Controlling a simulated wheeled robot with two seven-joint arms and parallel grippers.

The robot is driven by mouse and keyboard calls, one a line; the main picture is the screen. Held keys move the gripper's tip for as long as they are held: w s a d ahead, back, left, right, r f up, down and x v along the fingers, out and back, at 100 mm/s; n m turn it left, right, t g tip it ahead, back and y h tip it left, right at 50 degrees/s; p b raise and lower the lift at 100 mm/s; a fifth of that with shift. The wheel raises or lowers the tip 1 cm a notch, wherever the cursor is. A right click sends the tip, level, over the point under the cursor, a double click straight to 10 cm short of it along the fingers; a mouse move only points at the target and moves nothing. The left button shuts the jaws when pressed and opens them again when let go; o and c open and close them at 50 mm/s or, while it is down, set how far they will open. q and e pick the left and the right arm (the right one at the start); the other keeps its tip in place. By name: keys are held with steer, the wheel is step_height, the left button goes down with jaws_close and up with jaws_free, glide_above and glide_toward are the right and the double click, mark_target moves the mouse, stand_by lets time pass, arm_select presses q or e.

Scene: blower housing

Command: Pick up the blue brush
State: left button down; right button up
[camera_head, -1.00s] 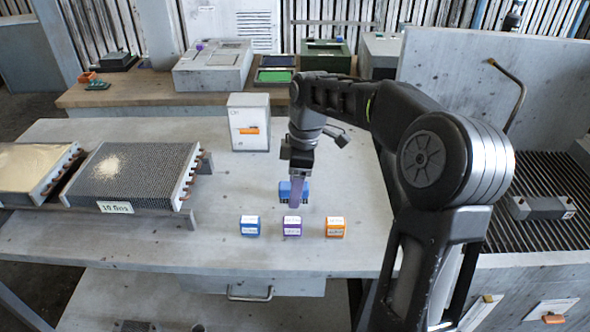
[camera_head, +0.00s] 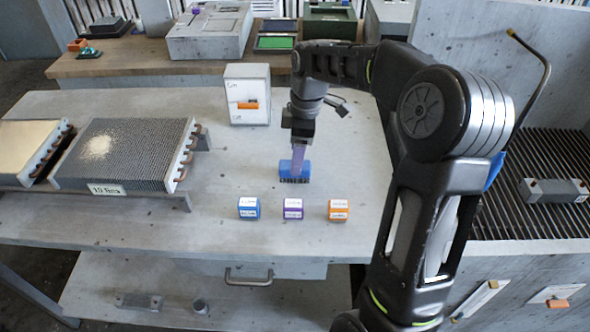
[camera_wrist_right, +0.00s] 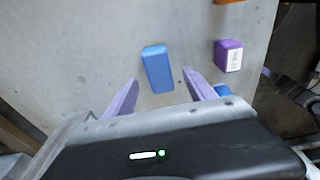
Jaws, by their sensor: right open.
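The blue brush (camera_head: 288,170) lies on the grey workbench, behind a row of small labelled blocks. Its bristle side faces the front in the head view. My right gripper (camera_head: 298,164) points down at the brush, and its purple finger overlaps it in the head view. In the right wrist view the brush's smooth blue top (camera_wrist_right: 156,68) shows between the two purple fingertips (camera_wrist_right: 160,77). The fingers are spread, with a gap on each side of the brush. I cannot tell how far above it they are. My left gripper is not in view.
Blue (camera_head: 249,208), purple (camera_head: 293,208) and orange (camera_head: 339,210) blocks stand in front of the brush. A grey box with an orange switch (camera_head: 247,95) stands behind left. A finned core (camera_head: 125,155) lies on the left. The bench between core and brush is clear.

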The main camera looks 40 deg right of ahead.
steer(key=f, duration=0.2)
steer(key=f+p, duration=0.1)
steer(key=f, duration=0.2)
steer(key=shift+w+a+f, duration=0.1)
steer(key=shift+w+a, duration=0.05)
steer(key=shift+w, duration=0.05)
steer(key=shift+c, duration=0.3)
stand_by(0.3)
jaws_close()
stand_by(0.5)
